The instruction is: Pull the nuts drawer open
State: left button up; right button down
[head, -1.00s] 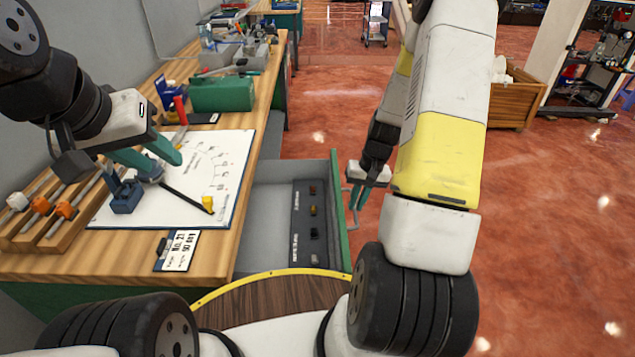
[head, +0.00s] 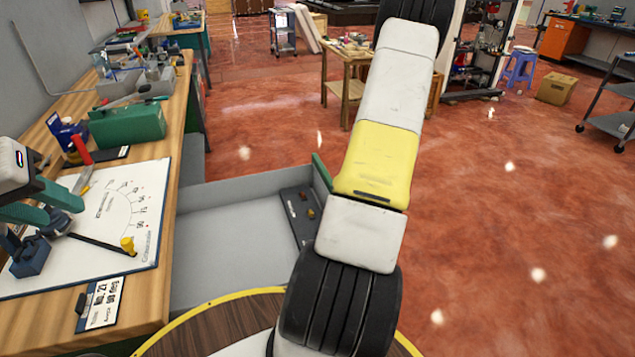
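The grey drawer (head: 235,232) stands pulled out from the wooden bench, its inside exposed. A sliver of its green front (head: 321,174) shows; my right arm hides the rest. A dark strip (head: 297,213) with small brown pieces lies in it along the front side. My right gripper is out of sight behind my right arm. My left gripper (head: 66,211) is at the left edge, over the bench, at a blue block with a dark rod (head: 97,243) on the white dial board. Its two teal fingers show apart, but whether they grip the fixture is unclear.
The white dial board (head: 143,192) and a label card (head: 103,303) lie on the bench (head: 150,285). A green box (head: 127,124) and a red-handled tool (head: 80,150) stand farther back. The red floor right of the drawer is open.

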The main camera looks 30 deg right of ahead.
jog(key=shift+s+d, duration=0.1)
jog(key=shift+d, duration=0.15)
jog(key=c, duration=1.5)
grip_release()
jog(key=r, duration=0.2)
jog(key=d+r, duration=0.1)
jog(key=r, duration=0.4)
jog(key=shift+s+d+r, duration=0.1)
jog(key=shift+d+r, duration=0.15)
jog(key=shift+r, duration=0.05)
